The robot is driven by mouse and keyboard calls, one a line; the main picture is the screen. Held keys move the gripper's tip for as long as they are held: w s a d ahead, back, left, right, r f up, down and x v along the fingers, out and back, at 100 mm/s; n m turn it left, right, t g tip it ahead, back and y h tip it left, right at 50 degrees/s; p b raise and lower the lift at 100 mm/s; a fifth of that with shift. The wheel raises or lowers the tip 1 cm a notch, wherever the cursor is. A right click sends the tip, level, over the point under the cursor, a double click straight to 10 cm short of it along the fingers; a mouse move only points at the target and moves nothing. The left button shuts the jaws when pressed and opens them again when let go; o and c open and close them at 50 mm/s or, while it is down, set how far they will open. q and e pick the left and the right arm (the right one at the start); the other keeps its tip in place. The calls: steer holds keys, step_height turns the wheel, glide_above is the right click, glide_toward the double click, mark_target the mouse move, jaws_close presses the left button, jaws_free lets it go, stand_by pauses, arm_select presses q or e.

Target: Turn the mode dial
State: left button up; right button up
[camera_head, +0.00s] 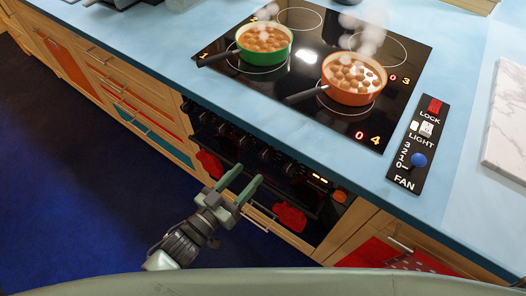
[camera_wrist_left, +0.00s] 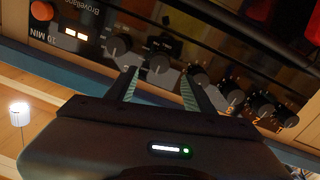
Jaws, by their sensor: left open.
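The oven's control panel (camera_wrist_left: 90,20) carries a row of dark dials, seen tilted in the left wrist view. One dial (camera_wrist_left: 158,62) sits between and just beyond the fingertips of my left gripper (camera_wrist_left: 160,76); contact cannot be made out. Another dial (camera_wrist_left: 118,45) is to its left, and several more run down to the right. Which one is the mode dial cannot be read. In the head view my left gripper (camera_head: 249,174) is open and empty, in front of the oven front (camera_head: 230,145), partly hiding it. My right gripper is not in view.
The blue worktop (camera_head: 190,70) overhangs above the oven. On the hob (camera_head: 300,95) stand a steaming green pan (camera_head: 250,52) and an orange pan (camera_head: 354,98). Red mitt-like shapes (camera_head: 290,217) show lower on the oven. The floor (camera_head: 70,170) is clear.

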mark_target(263, 158)
arm_select(q)
steer(key=x, duration=0.6)
steer(key=shift+d, duration=0.1)
steer(key=shift+w, duration=0.1)
jaws_close()
